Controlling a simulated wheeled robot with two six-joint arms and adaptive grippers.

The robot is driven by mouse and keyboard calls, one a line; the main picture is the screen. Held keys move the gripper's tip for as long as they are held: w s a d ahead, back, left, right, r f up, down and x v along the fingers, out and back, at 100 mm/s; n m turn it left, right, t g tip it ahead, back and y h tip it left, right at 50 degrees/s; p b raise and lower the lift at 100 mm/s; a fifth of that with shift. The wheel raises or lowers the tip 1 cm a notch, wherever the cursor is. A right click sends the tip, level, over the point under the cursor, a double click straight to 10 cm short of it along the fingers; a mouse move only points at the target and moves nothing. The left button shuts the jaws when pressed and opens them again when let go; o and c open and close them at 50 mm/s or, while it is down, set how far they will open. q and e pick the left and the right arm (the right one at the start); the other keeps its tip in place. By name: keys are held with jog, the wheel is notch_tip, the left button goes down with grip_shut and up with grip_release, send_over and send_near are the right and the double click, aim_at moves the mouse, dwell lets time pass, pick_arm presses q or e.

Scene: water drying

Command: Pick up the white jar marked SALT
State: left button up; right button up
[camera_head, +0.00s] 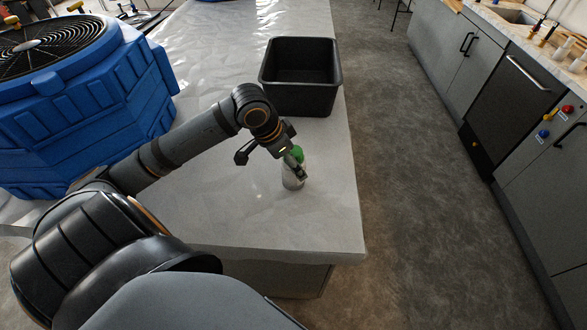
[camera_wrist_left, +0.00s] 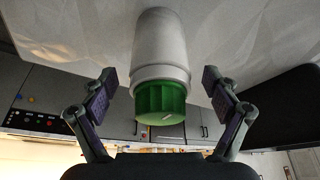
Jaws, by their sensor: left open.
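The white jar (camera_head: 291,180) with a green cap stands upright on the counter, near its right edge. In the left wrist view the jar (camera_wrist_left: 160,48) and its ribbed green cap (camera_wrist_left: 160,102) are centred between the fingers. No SALT lettering is readable on it. My left gripper (camera_head: 285,172) is at the jar, with part of a finger in front of it in the head view. In the left wrist view the left gripper (camera_wrist_left: 160,92) is open, its fingers apart from the jar on both sides. My right gripper is not in view.
A black open bin (camera_head: 298,98) stands on the grey-white counter (camera_head: 270,225) behind the jar. A large blue unit with a fan grille (camera_head: 90,110) stands at the left. The counter's right edge is close to the jar, with open floor (camera_head: 410,200) beyond.

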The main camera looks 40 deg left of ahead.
pick_arm(q)
jog(key=shift+x, duration=0.8)
jog(key=shift+r, duration=0.1)
jog(key=c, duration=1.7)
